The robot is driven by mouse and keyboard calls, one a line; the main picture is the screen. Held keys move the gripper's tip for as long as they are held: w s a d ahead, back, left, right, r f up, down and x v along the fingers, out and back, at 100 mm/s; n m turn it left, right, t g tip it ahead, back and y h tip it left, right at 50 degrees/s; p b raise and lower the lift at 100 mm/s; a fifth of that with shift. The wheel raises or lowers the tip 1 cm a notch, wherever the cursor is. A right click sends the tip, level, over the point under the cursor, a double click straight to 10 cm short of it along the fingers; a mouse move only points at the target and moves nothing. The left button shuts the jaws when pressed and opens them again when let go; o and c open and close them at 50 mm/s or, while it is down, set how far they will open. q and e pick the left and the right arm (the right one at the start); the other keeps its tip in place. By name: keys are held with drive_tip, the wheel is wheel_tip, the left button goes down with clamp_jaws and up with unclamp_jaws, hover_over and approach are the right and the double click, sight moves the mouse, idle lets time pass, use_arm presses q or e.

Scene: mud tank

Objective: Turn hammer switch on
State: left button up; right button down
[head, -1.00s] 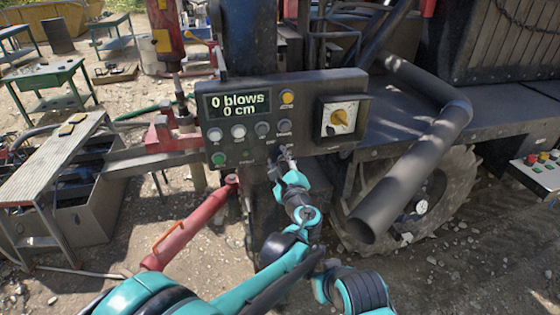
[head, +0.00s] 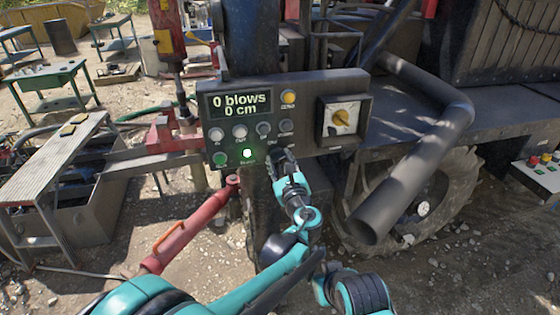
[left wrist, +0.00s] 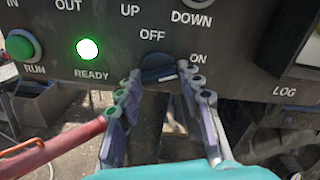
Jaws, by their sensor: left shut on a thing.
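The hammer switch (left wrist: 157,68) is a dark rotary knob low on the black control panel (head: 300,85), with OFF printed above it and ON at its upper right. My left gripper (head: 281,156) reaches up to the panel's lower edge and hides the knob in the head view. In the left wrist view its two fingers (left wrist: 160,76) stand on either side of the knob, shut on it. The knob's exact pointing is hard to tell. The READY lamp (left wrist: 87,49) glows bright green-white. My right gripper is not in view.
A thick dark pipe (head: 415,165) slants at the right. A red cylinder (head: 190,225) lies left of my arm.

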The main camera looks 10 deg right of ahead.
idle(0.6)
use_arm(q)
drive_tip(key=o, duration=1.1)
